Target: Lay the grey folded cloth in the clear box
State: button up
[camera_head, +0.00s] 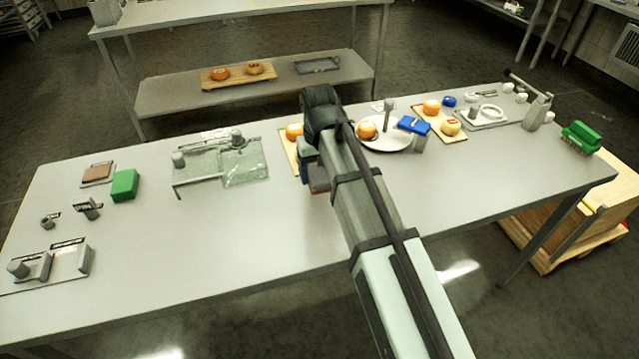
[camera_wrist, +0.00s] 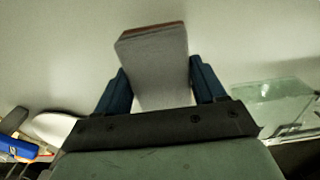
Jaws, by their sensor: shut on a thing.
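My gripper (camera_wrist: 158,80) is shut on a grey slab with a reddish-brown far edge, which I take to be the grey folded cloth (camera_wrist: 153,62). In the head view my gripper (camera_head: 308,165) is at the middle of the table, mostly hidden by my arm. A dark, reddish-edged bit of the cloth (camera_head: 319,181) shows beside the arm; its height over the table is unclear. The clear box (camera_head: 245,166), pale green and see-through, stands to the left of my gripper in the head view. In the wrist view the clear box (camera_wrist: 275,106) is at the right edge.
A white plate (camera_head: 393,143) with an orange cheese wheel (camera_head: 366,130) and a blue item (camera_head: 413,125) lies right of my arm. Grey fittings (camera_head: 180,160) stand by the box's left side. A green block (camera_head: 125,185) is further left. The table front between is clear.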

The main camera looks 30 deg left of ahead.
aim_at(318, 171)
jog(key=shift+f, duration=2.55)
jog(key=shift+f, duration=0.1)
jog(key=o, duration=0.9)
jog(key=shift+o, duration=0.2)
notch_tip(318, 171, up, 12)
jog(key=shift+r, duration=0.1)
